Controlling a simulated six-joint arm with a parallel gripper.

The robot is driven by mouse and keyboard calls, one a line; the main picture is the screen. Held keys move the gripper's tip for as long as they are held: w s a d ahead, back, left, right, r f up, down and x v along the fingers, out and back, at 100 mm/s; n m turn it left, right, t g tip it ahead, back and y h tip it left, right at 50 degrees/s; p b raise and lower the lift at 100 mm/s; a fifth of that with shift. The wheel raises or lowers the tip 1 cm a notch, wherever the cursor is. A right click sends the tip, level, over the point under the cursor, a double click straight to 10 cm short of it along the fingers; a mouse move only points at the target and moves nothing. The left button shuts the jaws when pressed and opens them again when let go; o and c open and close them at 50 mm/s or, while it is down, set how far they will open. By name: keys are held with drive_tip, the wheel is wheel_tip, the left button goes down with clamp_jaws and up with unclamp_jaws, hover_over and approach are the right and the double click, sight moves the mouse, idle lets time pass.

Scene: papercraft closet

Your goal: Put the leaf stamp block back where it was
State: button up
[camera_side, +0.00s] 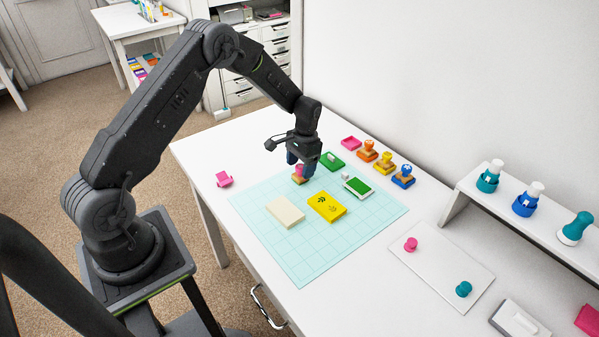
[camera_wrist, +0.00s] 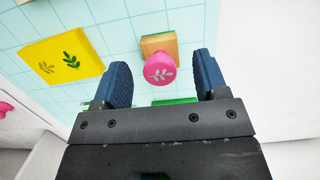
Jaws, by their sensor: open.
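The leaf stamp block (camera_side: 299,175) has a wooden base and a pink knob. It stands upright on the far edge of the pale teal grid mat (camera_side: 285,250). In the wrist view its pink knob with a white leaf sprig (camera_wrist: 159,70) lies ahead, between the fingers' lines. My gripper (camera_side: 301,160) is open just above and behind the block, with blue fingers that also show in the wrist view (camera_wrist: 160,82). Nothing is held. A row of similar stamps in orange (camera_side: 367,152), yellow (camera_side: 384,160) and blue (camera_side: 403,176) stands at the back right of the table.
A yellow card with green leaf prints (camera_side: 327,206), a cream block (camera_side: 285,212) and a green ink pad (camera_side: 358,187) lie on the mat. A pink piece (camera_side: 224,179) sits left of it. A raised white shelf (camera_side: 545,222) bears several punches at right.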

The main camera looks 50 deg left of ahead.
drive_tip(key=r, duration=0.2)
drive_tip(key=w+r, duration=0.1)
drive_tip(key=r, duration=0.5)
drive_tip(key=shift+w, duration=0.15)
drive_tip(key=s+d+r+t, duration=0.2)
drive_tip(key=s+d+r, duration=0.25)
drive_tip(key=r, duration=0.45)
drive_tip(key=s+d+r+t, duration=0.1)
drive_tip(key=s+d+r, duration=0.35)
drive_tip(key=r, duration=0.45)
drive_tip(key=s+d+r+t, duration=0.2)
drive_tip(key=s, duration=0.7)
drive_tip(key=s+d+r+t, duration=0.2)
drive_tip(key=s+d, duration=0.1)
drive_tip(key=s, duration=0.7)
drive_tip(key=shift+d, duration=0.2)
